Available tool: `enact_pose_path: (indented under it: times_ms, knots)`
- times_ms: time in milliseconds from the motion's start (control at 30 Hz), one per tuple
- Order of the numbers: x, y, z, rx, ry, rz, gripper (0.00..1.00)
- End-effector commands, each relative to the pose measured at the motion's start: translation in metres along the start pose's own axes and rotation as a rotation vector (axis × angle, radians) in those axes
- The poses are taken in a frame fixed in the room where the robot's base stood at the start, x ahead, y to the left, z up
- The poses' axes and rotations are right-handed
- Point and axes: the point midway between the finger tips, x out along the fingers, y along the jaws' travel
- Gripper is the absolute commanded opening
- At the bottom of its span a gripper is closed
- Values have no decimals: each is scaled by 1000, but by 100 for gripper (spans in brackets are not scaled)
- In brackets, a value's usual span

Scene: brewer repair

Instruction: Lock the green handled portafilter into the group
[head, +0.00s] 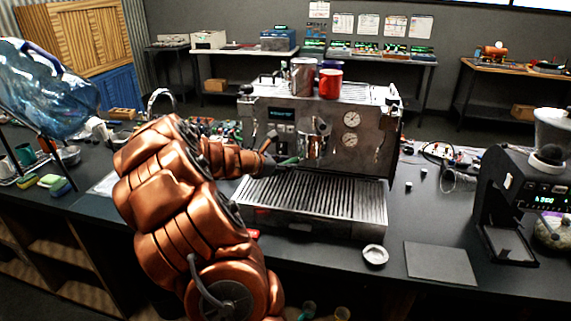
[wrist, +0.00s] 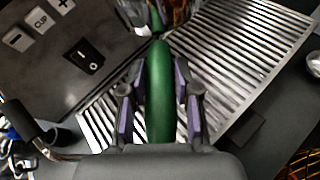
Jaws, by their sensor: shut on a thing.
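The green handled portafilter (wrist: 158,85) runs up the middle of the wrist view, its handle between my gripper's two fingers. My gripper (wrist: 160,105) is shut on that handle. In the head view my gripper (head: 268,163) is at the front of the espresso machine (head: 352,150), and a bit of the green handle (head: 288,161) shows beyond it. The portafilter's metal head is at the machine's front, below its panel, near the group. Whether its lugs are seated in the group cannot be told.
The slatted drip tray (head: 320,208) lies below the portafilter. Cups, including a red mug (head: 330,84), stand on the machine's top. A steam wand (wrist: 35,125) shows at the left in the wrist view. A grinder (head: 525,190) stands at right, beside a dark mat (head: 440,263).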

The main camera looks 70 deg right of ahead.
Motion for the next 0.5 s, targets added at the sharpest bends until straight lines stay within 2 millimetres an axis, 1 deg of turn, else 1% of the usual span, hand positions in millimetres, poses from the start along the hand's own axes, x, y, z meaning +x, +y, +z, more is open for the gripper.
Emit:
enact_pose_path:
  times_ms: [500]
  knots:
    - [0,-13,4,-46,22,107,0]
